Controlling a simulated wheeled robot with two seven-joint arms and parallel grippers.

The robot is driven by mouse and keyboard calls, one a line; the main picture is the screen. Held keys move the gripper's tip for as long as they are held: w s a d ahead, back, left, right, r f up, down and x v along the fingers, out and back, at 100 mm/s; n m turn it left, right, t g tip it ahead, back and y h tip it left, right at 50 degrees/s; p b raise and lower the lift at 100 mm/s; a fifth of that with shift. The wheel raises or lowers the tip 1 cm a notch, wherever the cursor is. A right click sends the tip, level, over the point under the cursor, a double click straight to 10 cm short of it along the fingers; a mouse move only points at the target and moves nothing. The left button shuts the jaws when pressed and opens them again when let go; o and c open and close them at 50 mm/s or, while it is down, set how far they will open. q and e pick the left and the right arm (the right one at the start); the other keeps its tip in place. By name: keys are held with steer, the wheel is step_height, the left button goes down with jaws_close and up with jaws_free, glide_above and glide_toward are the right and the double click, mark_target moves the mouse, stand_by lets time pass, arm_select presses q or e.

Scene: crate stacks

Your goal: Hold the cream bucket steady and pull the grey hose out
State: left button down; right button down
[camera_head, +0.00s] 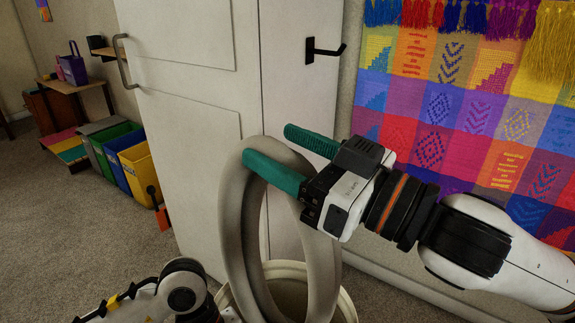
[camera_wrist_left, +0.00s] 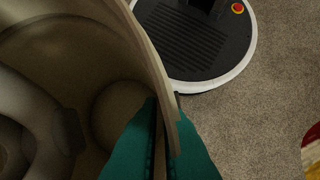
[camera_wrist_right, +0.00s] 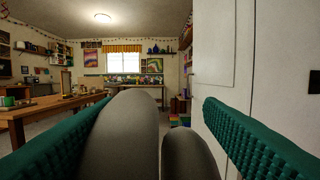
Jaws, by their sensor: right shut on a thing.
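The cream bucket (camera_head: 349,305) stands at the bottom of the head view, cut off by the lower edge. The thick grey hose (camera_head: 232,235) rises from it in a tall loop. My right gripper (camera_head: 268,145) is shut on the hose at the top of the loop, above the bucket. In the right wrist view the hose (camera_wrist_right: 128,140) lies between the teal fingers. In the left wrist view my left gripper (camera_wrist_left: 158,115) has its fingers on both sides of the bucket's wall (camera_wrist_left: 150,50), closed on it. Part of the hose (camera_wrist_left: 35,115) still lies inside the bucket.
A white cabinet (camera_head: 190,110) stands close behind the hose. A colourful woven hanging (camera_head: 470,110) is behind my right arm. Coloured bins (camera_head: 135,165) stand at the left. Carpet is clear at the left.

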arm_select(q)
steer(key=shift+r, duration=0.1)
arm_select(e)
step_height(320, 180, up, 12)
steer(key=shift+f, duration=0.25)
stand_by(0.8)
